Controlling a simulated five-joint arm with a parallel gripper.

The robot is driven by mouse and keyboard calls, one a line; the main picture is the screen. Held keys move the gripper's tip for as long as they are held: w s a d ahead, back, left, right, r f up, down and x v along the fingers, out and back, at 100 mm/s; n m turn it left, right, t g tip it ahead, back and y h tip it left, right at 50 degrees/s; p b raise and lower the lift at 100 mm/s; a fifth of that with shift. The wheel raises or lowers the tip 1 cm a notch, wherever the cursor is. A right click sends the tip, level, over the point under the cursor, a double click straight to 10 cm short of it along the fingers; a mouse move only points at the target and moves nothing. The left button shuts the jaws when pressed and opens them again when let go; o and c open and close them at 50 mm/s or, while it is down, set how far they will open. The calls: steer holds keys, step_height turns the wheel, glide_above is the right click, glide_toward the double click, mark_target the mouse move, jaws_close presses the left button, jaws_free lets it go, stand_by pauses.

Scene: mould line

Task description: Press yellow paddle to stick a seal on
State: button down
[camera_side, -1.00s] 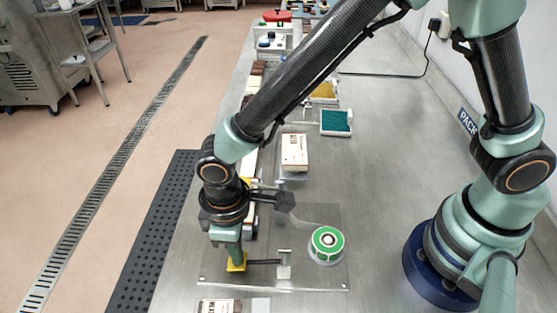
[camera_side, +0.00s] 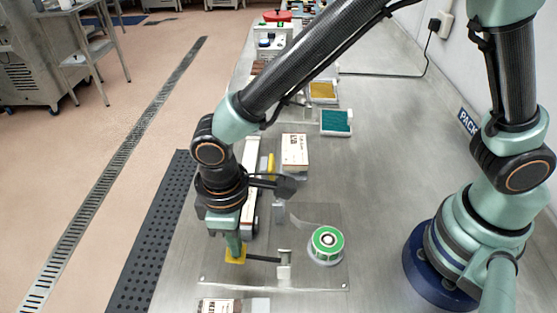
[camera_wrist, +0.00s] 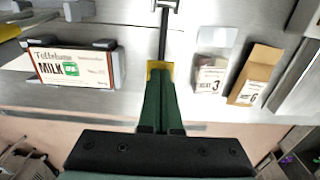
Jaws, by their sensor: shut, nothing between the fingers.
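The yellow paddle (camera_side: 235,257) sits at the end of a black lever that runs to a metal bracket on a clear plate. In the wrist view the yellow paddle (camera_wrist: 152,66) shows around my fingertips. My gripper (camera_side: 235,246) points down with its fingers at the paddle; in the wrist view the gripper (camera_wrist: 158,76) is shut with nothing held. Whether it still touches the paddle is hard to tell. A green-ringed roll (camera_side: 327,243) stands on the plate to the right. A MILK pack (camera_wrist: 100,74) between dark clamps bears a small green seal (camera_wrist: 71,69).
A teal pad tray (camera_side: 336,123), an ochre tray (camera_side: 323,90) and a cream pack (camera_side: 295,150) lie farther back. Cartons with cards numbered 3 (camera_wrist: 208,80) and 6 (camera_wrist: 247,96) show in the wrist view.

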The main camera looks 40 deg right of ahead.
steer(key=shift+r, duration=3.25)
steer(key=shift+w+d+r, duration=0.15)
steer(key=d+r+m+t, duration=0.2)
steer(key=d+r+m, duration=0.2)
steer(key=d, duration=1)
steer(key=w+d+r+m+t, duration=0.1)
steer(key=d+r+m+t, duration=0.2)
steer(key=d, duration=1.2)
step_height(320, 180, up, 4)
steer(key=shift+r+m+t, duration=0.15)
steer(key=shift+m+t, duration=0.15)
steer(key=shift+m, duration=0.7)
steer(key=c, duration=1.5)
jaws_free()
steer(key=shift+c, duration=0.2)
